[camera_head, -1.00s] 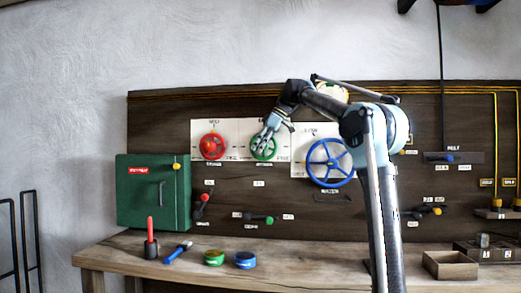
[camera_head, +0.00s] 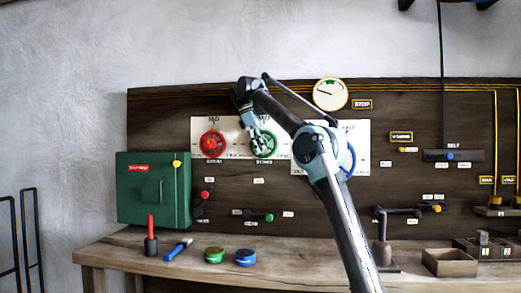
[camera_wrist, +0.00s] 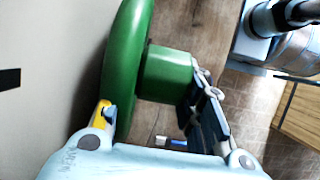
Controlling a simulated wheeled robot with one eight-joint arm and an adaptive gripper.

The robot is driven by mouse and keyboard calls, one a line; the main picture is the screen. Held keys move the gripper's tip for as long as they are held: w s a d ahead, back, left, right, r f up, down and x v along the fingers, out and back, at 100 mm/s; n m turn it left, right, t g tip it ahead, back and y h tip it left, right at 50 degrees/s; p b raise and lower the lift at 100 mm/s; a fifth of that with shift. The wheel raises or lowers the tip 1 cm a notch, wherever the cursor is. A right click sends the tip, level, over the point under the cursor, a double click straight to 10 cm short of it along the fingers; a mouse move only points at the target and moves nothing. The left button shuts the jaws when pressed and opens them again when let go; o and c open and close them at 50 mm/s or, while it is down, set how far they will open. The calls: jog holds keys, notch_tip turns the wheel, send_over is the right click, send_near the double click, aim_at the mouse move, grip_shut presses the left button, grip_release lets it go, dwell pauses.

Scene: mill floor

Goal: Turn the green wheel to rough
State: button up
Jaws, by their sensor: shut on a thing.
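The green wheel (camera_head: 273,147) is mounted on a white panel on the dark board, between the red wheel (camera_head: 212,144) and the blue wheel (camera_head: 350,160). My gripper (camera_head: 261,145) is at the green wheel's left side and covers part of it. In the wrist view, the green wheel (camera_wrist: 126,62) fills the left, with a green cylindrical part (camera_wrist: 168,72) sticking out towards the right finger. My gripper (camera_wrist: 150,108) is shut on the green wheel, its fingers on either side of it. The small labels around the wheel are too blurred to read surely.
My arm hides most of the blue wheel. A green cabinet (camera_head: 135,190) stands at the left on the bench (camera_head: 190,268), near a red candle-like rod (camera_head: 151,228) and small tins (camera_head: 214,255). A round gauge (camera_head: 330,94) hangs above; an open box (camera_head: 450,263) is at right.

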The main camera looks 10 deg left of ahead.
jog(key=shift+w+d+f+h, duration=0.1)
jog(key=shift+f+h, duration=0.1)
jog(key=shift+h, duration=1.1)
jog(key=o, duration=0.8)
jog(key=shift+w, duration=0.1)
